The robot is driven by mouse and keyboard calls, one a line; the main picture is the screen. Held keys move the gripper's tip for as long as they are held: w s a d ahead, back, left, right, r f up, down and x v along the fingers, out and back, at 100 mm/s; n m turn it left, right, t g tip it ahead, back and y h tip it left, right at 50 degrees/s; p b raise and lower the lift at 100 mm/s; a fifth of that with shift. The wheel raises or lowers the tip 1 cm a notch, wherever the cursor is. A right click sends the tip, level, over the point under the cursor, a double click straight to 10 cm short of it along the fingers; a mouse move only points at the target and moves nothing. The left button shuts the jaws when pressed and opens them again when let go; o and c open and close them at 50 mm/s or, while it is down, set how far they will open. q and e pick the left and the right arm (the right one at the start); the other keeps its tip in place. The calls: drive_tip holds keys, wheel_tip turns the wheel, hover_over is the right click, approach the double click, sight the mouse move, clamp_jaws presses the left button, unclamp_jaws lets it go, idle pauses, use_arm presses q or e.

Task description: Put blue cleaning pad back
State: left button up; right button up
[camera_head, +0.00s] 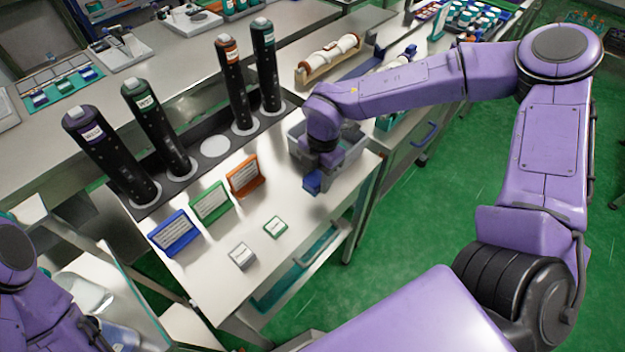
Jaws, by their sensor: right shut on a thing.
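My right gripper (318,168) reaches down over the right part of the white table, at the near left side of a grey open bin (352,150). It is shut on the small blue cleaning pad (312,183), which shows below the jaws. The arm hides part of the bin and most of its inside. I cannot tell whether the pad touches the table or the bin wall. Part of my left arm shows at the lower left edge, but its gripper is not in view.
Several tall black cylinders (152,115) stand in a dark rack behind the table. Blue, green and orange label stands (210,202) line the tabletop. A small white block (242,256) and a green-edged square (275,227) lie in front. The table's middle is clear (265,207).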

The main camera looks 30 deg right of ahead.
sight(312, 184)
drive_tip(key=f, duration=0.1)
drive_tip(key=w+f, duration=0.1)
drive_tip(key=f, duration=0.1)
drive_tip(key=f+p, duration=0.1)
drive_tip(key=shift+w+a+f, duration=0.15)
drive_tip(key=shift+w+a, duration=0.05)
drive_tip(key=shift+w, duration=0.15)
drive_tip(key=shift+f, duration=0.4)
drive_tip(key=shift+f+b, duration=0.25)
drive_tip(key=shift+b, duration=0.1)
drive_tip(key=o, duration=1.1)
drive_tip(key=shift+r, duration=0.1)
drive_tip(key=shift+r+p, duration=0.3)
drive_tip(key=shift+p, duration=0.05)
drive_tip(key=r, duration=0.4)
drive_tip(key=d+r+b, duration=0.1)
drive_tip(key=r, duration=0.2)
drive_tip(key=r+b, duration=0.1)
drive_tip(key=r, duration=0.3)
drive_tip(key=shift+w+d+r, duration=0.2)
drive_tip(key=shift+r, duration=0.15)
